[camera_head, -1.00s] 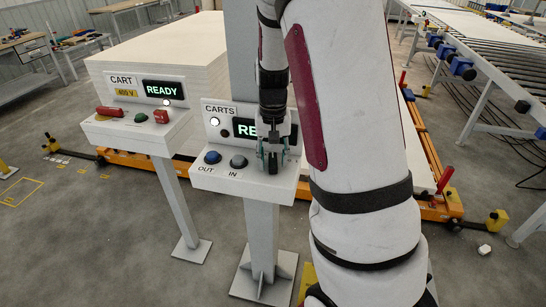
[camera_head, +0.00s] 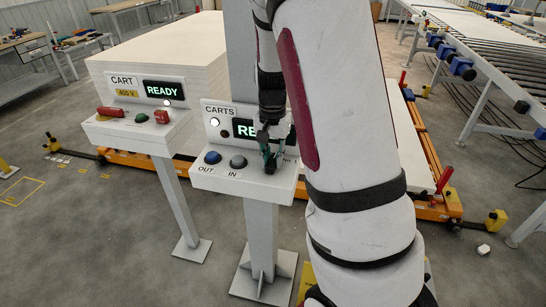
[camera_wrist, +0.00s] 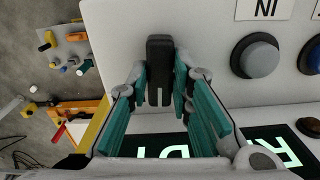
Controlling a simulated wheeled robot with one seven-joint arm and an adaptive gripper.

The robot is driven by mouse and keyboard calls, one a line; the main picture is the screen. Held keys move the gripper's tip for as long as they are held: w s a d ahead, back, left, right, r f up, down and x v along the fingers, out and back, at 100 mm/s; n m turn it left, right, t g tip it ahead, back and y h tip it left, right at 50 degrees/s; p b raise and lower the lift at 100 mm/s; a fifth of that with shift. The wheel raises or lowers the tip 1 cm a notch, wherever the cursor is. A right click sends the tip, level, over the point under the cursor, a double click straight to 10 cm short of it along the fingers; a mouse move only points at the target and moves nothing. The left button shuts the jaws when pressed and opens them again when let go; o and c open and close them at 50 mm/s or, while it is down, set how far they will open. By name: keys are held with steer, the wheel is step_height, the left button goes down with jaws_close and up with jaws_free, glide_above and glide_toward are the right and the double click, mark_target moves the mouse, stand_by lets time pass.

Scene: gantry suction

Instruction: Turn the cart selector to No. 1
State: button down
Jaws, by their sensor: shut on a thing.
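The cart selector is a black knob (camera_wrist: 160,55) on the sloped white top of the CARTS console (camera_head: 228,180). In the wrist view it stands upright in the picture, between my teal fingers. My gripper (camera_wrist: 160,88) is shut on the selector, with a fingertip on each side of it. In the head view my gripper (camera_head: 271,158) reaches down onto the right part of the console and mostly hides the selector. A label right of it is partly covered; its number cannot be read.
The CARTS display (camera_head: 245,129) is partly hidden by my arm. A CART console (camera_head: 140,130) showing READY stands to the left, with a red handle (camera_head: 110,112).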

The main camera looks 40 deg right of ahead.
mark_target(273, 161)
steer(key=m, duration=0.4)
steer(key=shift+p, duration=0.4)
steer(key=shift+m+p, duration=0.3)
steer(key=shift+m, duration=1.6)
steer(key=c, duration=1.4)
jaws_free()
steer(key=shift+c, duration=0.2)
step_height(273, 161, up, 12)
steer(key=shift+s+r, duration=0.1)
